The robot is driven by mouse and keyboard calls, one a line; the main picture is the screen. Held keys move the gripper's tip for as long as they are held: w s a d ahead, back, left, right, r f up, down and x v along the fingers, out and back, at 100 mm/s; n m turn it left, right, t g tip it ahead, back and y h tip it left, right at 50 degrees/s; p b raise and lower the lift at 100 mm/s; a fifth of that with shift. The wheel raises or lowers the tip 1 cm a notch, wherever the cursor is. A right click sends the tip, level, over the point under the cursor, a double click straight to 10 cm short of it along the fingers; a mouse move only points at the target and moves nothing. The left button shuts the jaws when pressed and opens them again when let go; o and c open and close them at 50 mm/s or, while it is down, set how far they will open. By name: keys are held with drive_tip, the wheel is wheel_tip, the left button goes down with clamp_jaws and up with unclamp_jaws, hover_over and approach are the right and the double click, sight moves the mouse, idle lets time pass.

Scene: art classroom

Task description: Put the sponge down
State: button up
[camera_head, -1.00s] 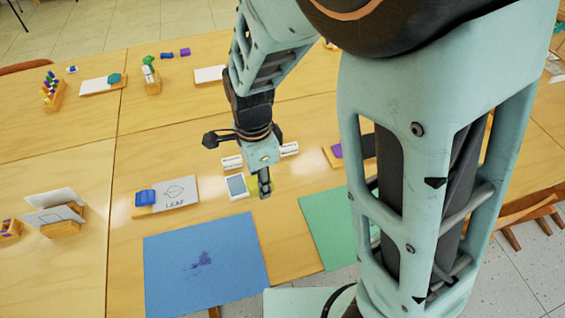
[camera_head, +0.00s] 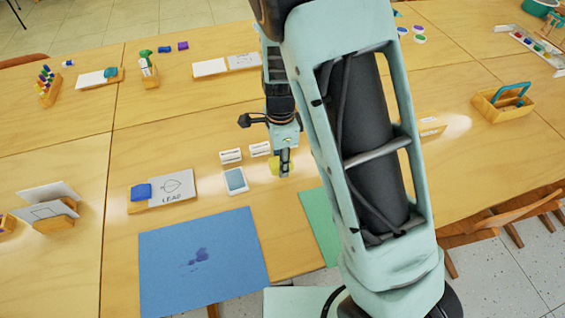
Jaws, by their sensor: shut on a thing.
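My gripper (camera_head: 285,168) points down over the middle of the table, right of the small white-framed tablet-like card and beyond the blue mat. It is shut on a small yellow thing, which looks like the sponge (camera_head: 274,166). The sponge shows partly behind the fingers, and the rest of it is hidden. I cannot tell whether it touches the table.
The blue mat (camera_head: 205,262) with a dark stain lies in front. A green mat (camera_head: 318,225) is partly hidden by my arm. White blocks (camera_head: 231,156), a white-framed card (camera_head: 235,181) and a leaf card (camera_head: 172,187) are near. A wooden caddy (camera_head: 503,103) stands right.

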drive_tip(key=shift+w+d+f, duration=0.15)
drive_tip(key=shift+w+f, duration=0.1)
drive_tip(key=shift+f, duration=0.2)
drive_tip(key=shift+w+f, duration=0.15)
drive_tip(key=shift+f, duration=1.45)
drive_tip(key=shift+f+b, duration=0.3)
drive_tip(key=shift+b, duration=0.1)
drive_tip(key=o, duration=1.2)
wheel_tip(320, 180, up, 13)
drive_tip(key=shift+f+p, duration=0.2)
drive_tip(key=shift+p, duration=0.8)
